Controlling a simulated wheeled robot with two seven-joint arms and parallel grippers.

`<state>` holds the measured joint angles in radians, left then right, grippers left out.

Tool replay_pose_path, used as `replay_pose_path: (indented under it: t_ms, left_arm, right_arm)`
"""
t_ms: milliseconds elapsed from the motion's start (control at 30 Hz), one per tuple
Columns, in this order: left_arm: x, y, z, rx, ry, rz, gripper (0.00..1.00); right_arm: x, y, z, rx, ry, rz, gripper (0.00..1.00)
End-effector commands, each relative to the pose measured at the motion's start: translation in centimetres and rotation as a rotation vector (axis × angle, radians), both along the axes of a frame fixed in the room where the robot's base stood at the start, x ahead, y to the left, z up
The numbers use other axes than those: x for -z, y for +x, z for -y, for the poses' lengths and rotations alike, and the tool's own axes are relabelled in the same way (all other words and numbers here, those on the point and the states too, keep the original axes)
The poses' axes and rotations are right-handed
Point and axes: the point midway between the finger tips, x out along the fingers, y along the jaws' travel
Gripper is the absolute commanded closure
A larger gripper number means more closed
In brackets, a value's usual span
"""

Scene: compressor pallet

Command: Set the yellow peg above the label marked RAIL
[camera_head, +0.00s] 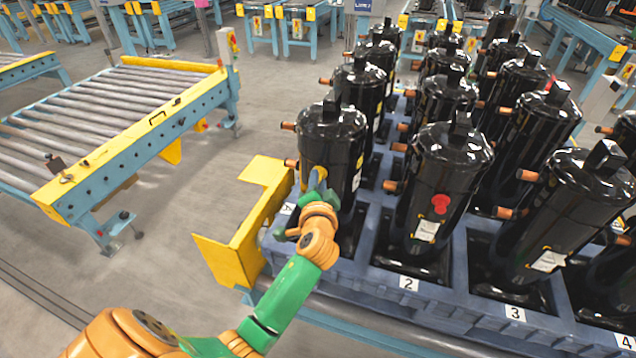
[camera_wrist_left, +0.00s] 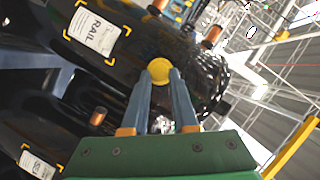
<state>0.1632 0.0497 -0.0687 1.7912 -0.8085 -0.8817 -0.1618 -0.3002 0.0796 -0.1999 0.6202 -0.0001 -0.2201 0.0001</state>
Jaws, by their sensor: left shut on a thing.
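My left gripper (camera_head: 318,178) is at the front of the black compressor (camera_head: 332,135) in the nearest left slot of the pallet. In the left wrist view its two blue-grey fingers (camera_wrist_left: 160,85) are shut on the yellow peg (camera_wrist_left: 159,70), whose round end shows between the fingertips. The peg is over the black compressor body, on the top-end side of the white label marked RAIL (camera_wrist_left: 93,32), which has yellow corner marks. I cannot tell whether the peg touches the body. My right gripper is not in view.
A red peg (camera_head: 440,204) sits above a label on the neighbouring compressor (camera_head: 447,165). More compressors with copper stubs stand in the blue pallet (camera_head: 385,285). A yellow guard (camera_head: 235,240) is left of it. A roller conveyor (camera_head: 115,120) stands further left, with open floor between.

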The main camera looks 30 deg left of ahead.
Motion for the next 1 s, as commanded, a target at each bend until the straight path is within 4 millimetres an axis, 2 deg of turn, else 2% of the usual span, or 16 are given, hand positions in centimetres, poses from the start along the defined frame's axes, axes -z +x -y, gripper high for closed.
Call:
replay_pose_path:
  t_ms: [67, 100, 200, 233, 533, 800, 1000]
  left_arm:
    - [0.0, 0.0, 0.0, 0.0, 0.0, 0.0, 1.0]
    - [0.0, 0.0, 0.0, 0.0, 0.0, 0.0, 0.68]
    - [0.0, 0.0, 0.0, 0.0, 0.0, 0.0, 0.41]
    - [0.0, 0.0, 0.0, 0.0, 0.0, 0.0, 0.38]
    - [0.0, -0.3, 0.2, 0.001, 0.0, 0.0, 0.38]
    - [-1.0, -4.6, 3.0, 0.002, -0.002, 0.001, 0.38]
    - [-1.6, -5.9, 3.8, 0.001, 0.0, 0.001, 0.38]
  right_arm:
    - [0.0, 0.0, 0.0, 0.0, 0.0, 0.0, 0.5]
    - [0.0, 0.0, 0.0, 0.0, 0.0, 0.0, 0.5]
    - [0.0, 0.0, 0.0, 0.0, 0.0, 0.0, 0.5]
    - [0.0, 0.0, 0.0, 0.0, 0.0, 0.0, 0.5]
    - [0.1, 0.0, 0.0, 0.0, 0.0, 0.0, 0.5]
    - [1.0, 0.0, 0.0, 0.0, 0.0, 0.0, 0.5]
    - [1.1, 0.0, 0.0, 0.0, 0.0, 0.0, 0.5]
